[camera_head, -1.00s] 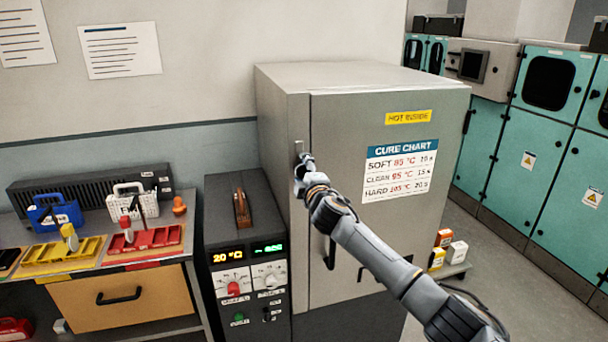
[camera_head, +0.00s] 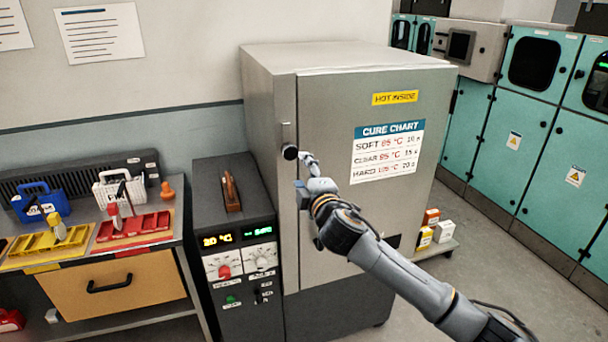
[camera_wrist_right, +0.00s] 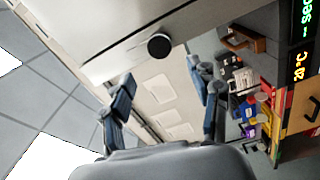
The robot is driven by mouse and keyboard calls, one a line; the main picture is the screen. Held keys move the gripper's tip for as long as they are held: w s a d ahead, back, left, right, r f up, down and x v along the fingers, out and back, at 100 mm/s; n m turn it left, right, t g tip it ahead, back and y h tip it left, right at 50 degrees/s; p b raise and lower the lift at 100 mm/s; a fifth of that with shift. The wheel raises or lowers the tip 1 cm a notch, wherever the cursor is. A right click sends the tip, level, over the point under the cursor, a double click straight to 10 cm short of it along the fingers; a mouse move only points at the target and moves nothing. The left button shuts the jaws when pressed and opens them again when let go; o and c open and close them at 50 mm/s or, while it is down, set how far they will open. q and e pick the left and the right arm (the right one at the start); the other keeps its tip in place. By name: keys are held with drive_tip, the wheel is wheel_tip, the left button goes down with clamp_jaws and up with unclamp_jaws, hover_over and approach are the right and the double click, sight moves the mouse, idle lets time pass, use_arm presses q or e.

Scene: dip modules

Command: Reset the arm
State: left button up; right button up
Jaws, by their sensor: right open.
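My right arm reaches in from the lower right of the head view. Its gripper (camera_head: 306,172) is in front of the grey oven's door, close to the round black knob (camera_head: 290,152) at the door's left edge. In the right wrist view my right gripper (camera_wrist_right: 165,100) has its two fingers wide apart with nothing between them. The black knob (camera_wrist_right: 158,46) shows beyond the fingers there, apart from them. The grey oven (camera_head: 345,60) is shut and carries a cure chart (camera_head: 387,152). My left gripper is not in view.
A control box (camera_head: 232,215) with dials and displays stands left of the oven. The bench at left holds a yellow tray (camera_head: 45,242), a red tray (camera_head: 133,228), a blue basket (camera_head: 40,204) and a white basket (camera_head: 118,190). Teal cabinets (camera_head: 520,130) line the right; floor is open before them.

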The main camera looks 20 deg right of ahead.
drive_tip(key=shift+s, duration=0.25)
drive_tip(key=shift+f, duration=0.1)
